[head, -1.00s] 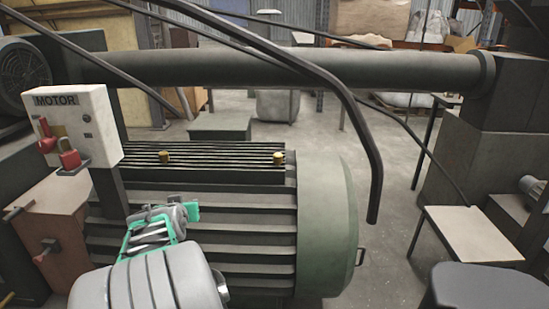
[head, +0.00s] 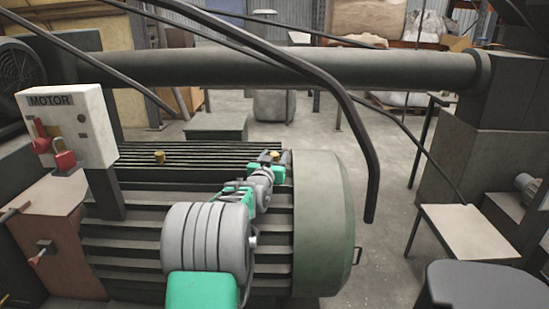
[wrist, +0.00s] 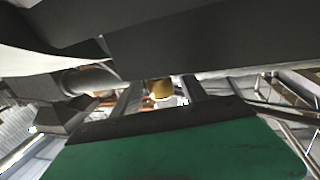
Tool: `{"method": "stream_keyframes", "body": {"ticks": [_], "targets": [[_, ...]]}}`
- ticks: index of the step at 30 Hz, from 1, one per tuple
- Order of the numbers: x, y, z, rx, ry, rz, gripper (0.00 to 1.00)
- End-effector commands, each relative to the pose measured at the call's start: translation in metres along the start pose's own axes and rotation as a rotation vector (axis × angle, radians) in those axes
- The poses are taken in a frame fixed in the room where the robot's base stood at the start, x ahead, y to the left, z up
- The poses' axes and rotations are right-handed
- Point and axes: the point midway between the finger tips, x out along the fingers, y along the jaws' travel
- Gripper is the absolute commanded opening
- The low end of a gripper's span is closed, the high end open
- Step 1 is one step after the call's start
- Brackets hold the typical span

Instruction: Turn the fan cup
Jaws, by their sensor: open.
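Two small brass-yellow cups sit on top of the big green motor (head: 324,225). One cup (head: 160,157) is at the left of the ribbed top. The other cup (head: 276,155), at the right beside the rounded end cover, is partly hidden by my gripper (head: 277,161). I cannot tell from markings which one is the fan cup. In the wrist view a yellow cup (wrist: 161,89) shows between the two dark fingers of my gripper (wrist: 160,95). The fingers are open and apart, with a gap on either side of the cup.
A white MOTOR switch box (head: 66,127) with red padlocks stands at the left. A thick dark pipe (head: 270,68) runs across behind the motor. A bent dark bar (head: 355,125) comes down at the right of the motor. Open floor (head: 375,180) lies beyond.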

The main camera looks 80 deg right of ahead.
Motion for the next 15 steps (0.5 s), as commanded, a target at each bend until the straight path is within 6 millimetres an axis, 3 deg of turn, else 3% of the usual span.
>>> {"method": "stream_keyframes", "body": {"ticks": [4, 15], "targets": [[-0.0004, -0.0003, -0.0001, 0.000, 0.000, 0.000, 0.51], [-0.0007, -0.0005, 0.0001, 0.000, -0.001, -0.001, 0.21]]}}
